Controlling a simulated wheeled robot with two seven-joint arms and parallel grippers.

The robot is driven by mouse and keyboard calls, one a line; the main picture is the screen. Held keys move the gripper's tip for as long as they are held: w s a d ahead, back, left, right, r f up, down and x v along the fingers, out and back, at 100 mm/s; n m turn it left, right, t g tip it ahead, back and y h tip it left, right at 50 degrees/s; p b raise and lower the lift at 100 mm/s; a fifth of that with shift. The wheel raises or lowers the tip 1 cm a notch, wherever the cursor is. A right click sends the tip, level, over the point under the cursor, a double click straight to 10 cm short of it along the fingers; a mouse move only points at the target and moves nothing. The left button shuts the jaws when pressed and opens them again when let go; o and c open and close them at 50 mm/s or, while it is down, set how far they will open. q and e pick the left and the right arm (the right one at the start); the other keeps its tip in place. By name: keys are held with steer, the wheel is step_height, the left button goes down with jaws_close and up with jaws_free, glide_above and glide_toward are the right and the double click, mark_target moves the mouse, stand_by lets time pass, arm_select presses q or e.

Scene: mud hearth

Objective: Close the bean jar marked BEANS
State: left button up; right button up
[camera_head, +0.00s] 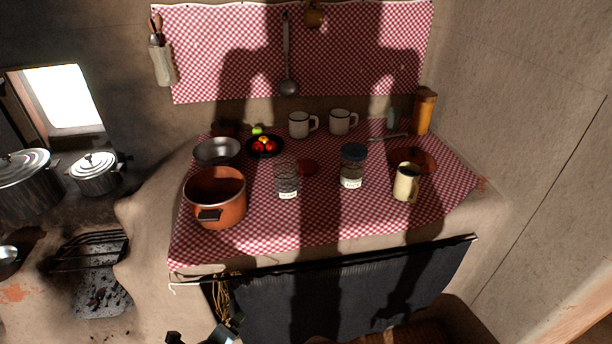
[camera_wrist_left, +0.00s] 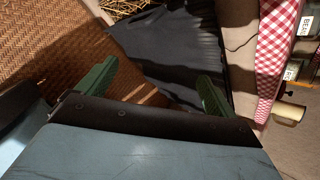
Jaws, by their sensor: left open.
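The BEANS jar (camera_head: 287,182) is clear glass with a white label and stands upright on the checked cloth, with no lid seen on it. Part of its label shows at the right edge of the left wrist view (camera_wrist_left: 306,26). A red round lid (camera_head: 308,167) lies flat on the cloth just behind and right of it. My left gripper (camera_head: 202,337) is at the bottom edge of the head view, low in front of the counter and well away from the jar. In the left wrist view its green fingers (camera_wrist_left: 157,75) are apart and empty. My right gripper is not in view.
A second jar with a dark blue lid (camera_head: 353,166) stands right of the BEANS jar, then a cream mug (camera_head: 407,182). A terracotta pot (camera_head: 216,198) stands left. A dark curtain (camera_head: 370,290) hangs below the counter edge. The cloth in front of the jars is clear.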

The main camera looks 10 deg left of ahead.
arm_select(q)
steer(key=s+a+f+n+g+b, duration=0.25)
steer(key=s+f+n, duration=0.5)
steer(key=f, duration=0.45)
steer(key=s+f+n+g+b, duration=0.1)
steer(key=s+f+n+g, duration=0.1)
steer(key=s+f+n, duration=0.5)
steer(key=s+f+n+g+b, duration=0.2)
steer(key=s+f+n, duration=0.5)
steer(key=s, duration=1.3)
step_height(320, 180, down, 2)
steer(key=shift+s+g, duration=0.2)
steer(key=shift+g, duration=0.35)
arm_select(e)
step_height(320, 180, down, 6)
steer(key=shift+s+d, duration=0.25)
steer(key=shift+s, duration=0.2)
arm_select(q)
steer(key=shift+c, duration=0.4)
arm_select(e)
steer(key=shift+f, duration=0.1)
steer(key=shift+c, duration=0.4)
